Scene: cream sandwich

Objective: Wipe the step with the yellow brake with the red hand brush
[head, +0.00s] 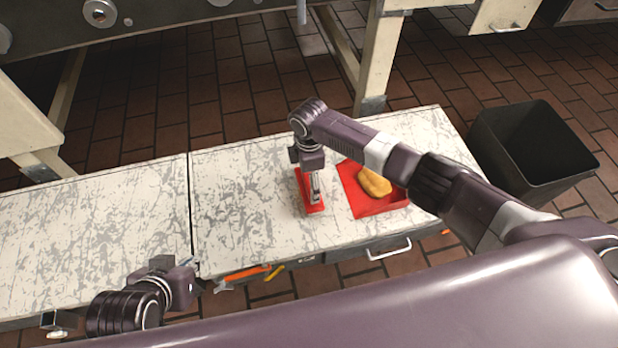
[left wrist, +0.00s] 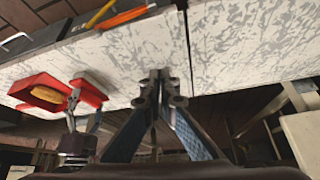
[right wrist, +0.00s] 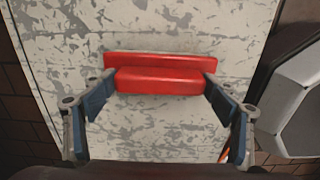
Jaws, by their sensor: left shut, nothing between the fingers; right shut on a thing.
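The red hand brush (head: 304,183) is on or just above the scratched white top of the right-hand step (head: 240,195); contact is hard to tell. My right gripper (head: 316,188) points down with its fingers at the brush's two ends. The right wrist view shows the brush (right wrist: 160,78) lying crosswise between the fingertips. A yellow brake lever (head: 275,271) and an orange lever (head: 247,272) stick out under this step's front edge; both show in the left wrist view. My left gripper (left wrist: 160,78) is shut and empty, near the seam between the steps.
A red tray (head: 355,198) with a yellow-brown lump (head: 374,182) sits right of the brush. Another white-topped step (head: 90,225) adjoins at left. A black bin (head: 540,150) stands at right. Machinery (head: 160,25) is behind. The step top left of the brush is clear.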

